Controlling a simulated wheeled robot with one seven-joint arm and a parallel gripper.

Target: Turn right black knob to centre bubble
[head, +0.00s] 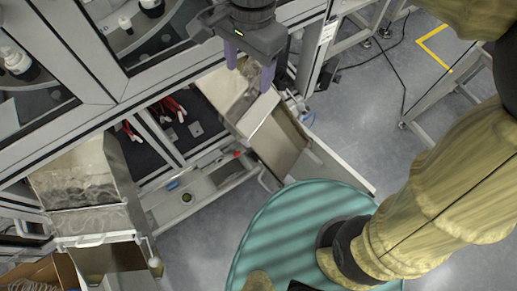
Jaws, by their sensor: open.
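My gripper (249,72) hangs at the top centre in the head view, with two purple fingers apart and nothing seen between them. It is over the upper end of a metal chute or tray (285,140). A small round dark-rimmed fitting with a yellow-green centre (186,198) sits on the grey bench ledge, below and left of the gripper; it may be the bubble level, but it is too small to read a bubble. I cannot make out a black knob for certain; the gripper and chute hide part of the ledge.
A second metal chute (113,178) stands at the left above a cardboard box (50,272). Red-handled tools (170,108) lie in a dark recess. A red button (237,154) is on the ledge. Framed glass panels run along the upper left. Open grey floor (365,125) lies at right.

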